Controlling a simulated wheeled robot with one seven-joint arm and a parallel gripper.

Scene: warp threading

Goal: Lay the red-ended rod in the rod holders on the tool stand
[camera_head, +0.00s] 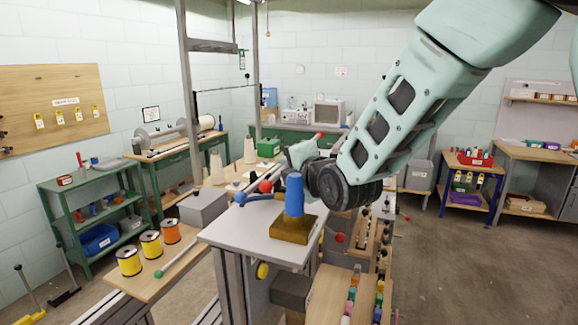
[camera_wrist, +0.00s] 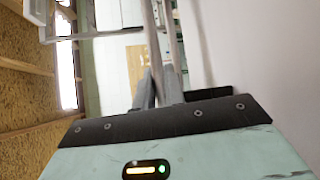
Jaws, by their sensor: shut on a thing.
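My gripper (camera_head: 302,156) is at the end of my pale green arm, above and behind the blue cylinder on the grey-topped stand. In the wrist view its dark fingers (camera_wrist: 158,88) are close together on a thin grey shaft, which I take to be the red-ended rod (camera_wrist: 153,35). A small red tip (camera_head: 318,136) shows just above my gripper in the head view; most of the rod is hidden by the wrist. I cannot make out the rod holders clearly.
A blue cylinder (camera_head: 294,194) stands on a brown block (camera_head: 292,229) close below my wrist. A green-ended rod (camera_head: 178,257) lies on the wooden bench beside several thread spools (camera_head: 150,244). A grey box (camera_head: 203,208) is left of the stand. Open floor lies at the right.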

